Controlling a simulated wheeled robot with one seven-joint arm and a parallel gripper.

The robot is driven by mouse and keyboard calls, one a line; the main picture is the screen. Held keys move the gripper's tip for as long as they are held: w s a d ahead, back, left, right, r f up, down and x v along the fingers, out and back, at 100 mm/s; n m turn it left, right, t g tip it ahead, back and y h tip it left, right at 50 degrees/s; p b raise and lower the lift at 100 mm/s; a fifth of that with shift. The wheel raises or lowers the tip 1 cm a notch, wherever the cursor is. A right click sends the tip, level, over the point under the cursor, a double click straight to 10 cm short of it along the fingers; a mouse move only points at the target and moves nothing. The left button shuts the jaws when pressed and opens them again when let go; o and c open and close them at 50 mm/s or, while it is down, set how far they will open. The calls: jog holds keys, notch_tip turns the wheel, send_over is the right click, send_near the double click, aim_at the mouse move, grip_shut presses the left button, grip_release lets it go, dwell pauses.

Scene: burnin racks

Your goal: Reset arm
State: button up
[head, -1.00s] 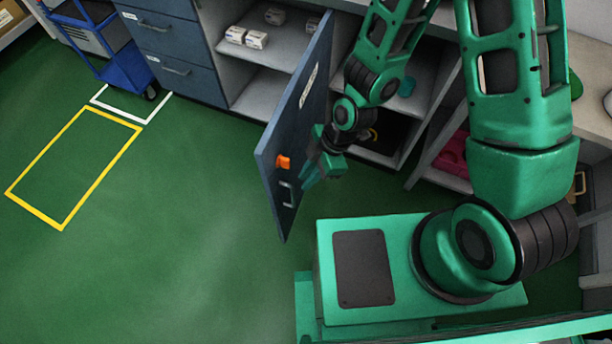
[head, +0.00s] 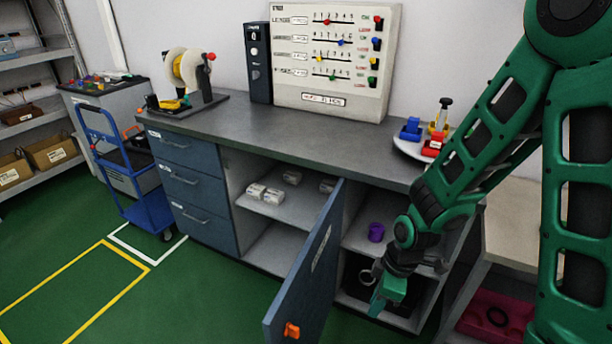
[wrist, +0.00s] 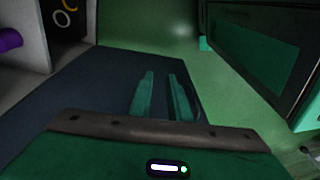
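My gripper (head: 380,304) hangs in front of the open right-hand compartment of the bench cabinet, to the right of the swung-out blue door (head: 308,268). In the wrist view its two green fingers (wrist: 163,96) stand a little apart, with nothing visible between them. The dark blue door panel (wrist: 80,95) shows behind and beside the fingers there. The door has an orange latch (head: 291,330) near its free edge. In the head view, the gripper looks apart from the door. My arm reaches down from the upper right.
White boxes (head: 265,194) sit on the cabinet shelf, and a purple part (head: 376,232) is on the right shelf. A round tray (head: 408,147) with coloured parts lies on the bench. A blue cart (head: 150,212) stands left. The green floor by the yellow outline (head: 125,254) is clear.

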jog(key=d+r+m+h, duration=0.1)
jog(key=d+r+m, duration=0.4)
jog(key=d+r, duration=0.4)
jog(key=s+d+r+m, duration=1.3)
jog(key=s+d+m, duration=0.1)
jog(key=s+m, duration=0.1)
jog(key=shift+s+d+r+h, duration=0.3)
jog(key=shift+s+d+r, duration=0.05)
jog(key=shift+s, duration=0.1)
jog(key=shift+w+f, duration=0.25)
jog(key=shift+w, duration=0.35)
